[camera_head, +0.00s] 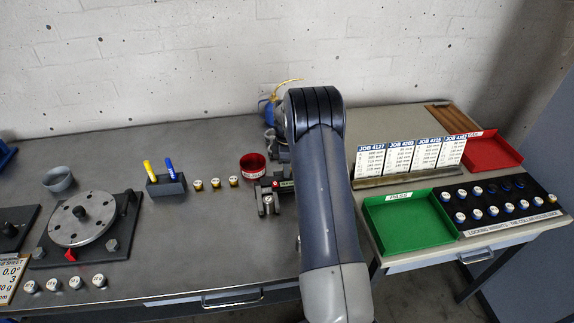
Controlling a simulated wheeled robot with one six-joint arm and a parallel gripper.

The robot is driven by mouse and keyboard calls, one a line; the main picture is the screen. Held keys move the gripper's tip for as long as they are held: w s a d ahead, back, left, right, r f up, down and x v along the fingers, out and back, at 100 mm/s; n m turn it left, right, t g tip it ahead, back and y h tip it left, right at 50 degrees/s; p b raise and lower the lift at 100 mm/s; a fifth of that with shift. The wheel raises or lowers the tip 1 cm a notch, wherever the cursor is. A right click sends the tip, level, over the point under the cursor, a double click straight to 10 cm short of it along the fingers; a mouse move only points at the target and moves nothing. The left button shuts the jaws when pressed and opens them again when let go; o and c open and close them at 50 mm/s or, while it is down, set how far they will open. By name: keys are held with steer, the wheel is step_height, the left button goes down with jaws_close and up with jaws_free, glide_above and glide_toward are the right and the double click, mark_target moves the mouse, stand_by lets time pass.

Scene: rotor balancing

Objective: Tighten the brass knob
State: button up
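My arm reaches up through the middle of the view and covers part of the bench behind it. I cannot make out a brass knob for certain. A red pointer (71,255) sits at the disc's front edge.
A red cup (253,166), several brass-sided weights (215,183), a pen holder (166,185) and a grey bowl (58,179) stand on the bench. At right are a green tray (408,220), a red tray (492,151), job cards (411,157) and a weight rack (497,203). The bench's front middle is clear.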

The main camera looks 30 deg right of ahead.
steer(key=c, duration=0.8)
steer(key=shift+c, duration=0.2)
